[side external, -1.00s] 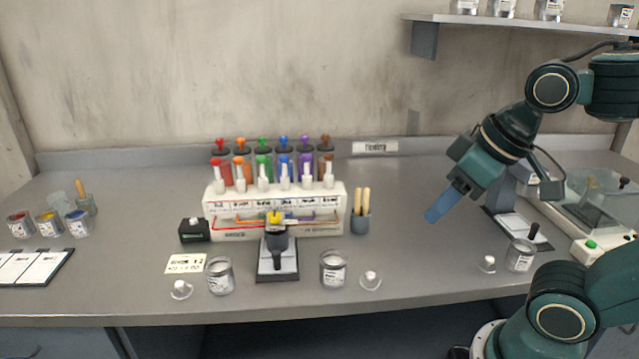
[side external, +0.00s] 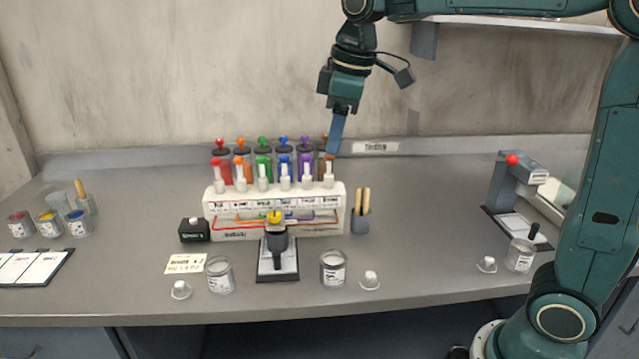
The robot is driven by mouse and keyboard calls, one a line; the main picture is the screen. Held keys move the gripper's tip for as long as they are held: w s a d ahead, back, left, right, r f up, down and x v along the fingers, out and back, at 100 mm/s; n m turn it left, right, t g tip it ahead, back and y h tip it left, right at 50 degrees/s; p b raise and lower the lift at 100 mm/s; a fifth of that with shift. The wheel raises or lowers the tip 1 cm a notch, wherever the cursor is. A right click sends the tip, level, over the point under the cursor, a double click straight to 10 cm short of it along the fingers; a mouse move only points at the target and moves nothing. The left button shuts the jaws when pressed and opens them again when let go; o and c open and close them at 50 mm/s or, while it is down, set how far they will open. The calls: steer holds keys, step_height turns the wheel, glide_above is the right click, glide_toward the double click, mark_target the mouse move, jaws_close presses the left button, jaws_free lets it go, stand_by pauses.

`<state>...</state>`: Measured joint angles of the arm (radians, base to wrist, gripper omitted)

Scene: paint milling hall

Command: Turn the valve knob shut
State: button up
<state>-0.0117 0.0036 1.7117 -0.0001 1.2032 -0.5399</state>
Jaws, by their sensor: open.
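A white paint dispenser (side external: 330,220) stands at the middle of the bench with a row of white valve knobs along its top front, including the rightmost knob (side external: 328,178). Coloured canisters, such as the green one (side external: 263,160), stand behind them with coloured caps. I cannot tell which knob is the one named or whether any is open. My gripper (side external: 335,150) points down over the right end of the dispenser, its blue fingers in front of or near the brown canister (side external: 326,168). It is open and appears to hold nothing; contact with a knob is not visible.
Glass jars (side external: 333,268), white caps and a brush holder (side external: 360,222) are nearby. A stand with a red knob (side external: 512,160) is at right.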

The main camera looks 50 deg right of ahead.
steer(key=w+f+n+g, duration=0.1)
steer(key=w+f+n, duration=0.2)
steer(key=w, duration=0.6)
steer(key=n+g, duration=0.2)
glide_above(274, 214)
step_height(274, 214, down, 5)
steer(key=shift+f, duration=0.2)
steer(key=shift+f, duration=0.2)
step_height(274, 214, down, 13)
steer(key=shift+f, duration=0.2)
steer(key=c, duration=1)
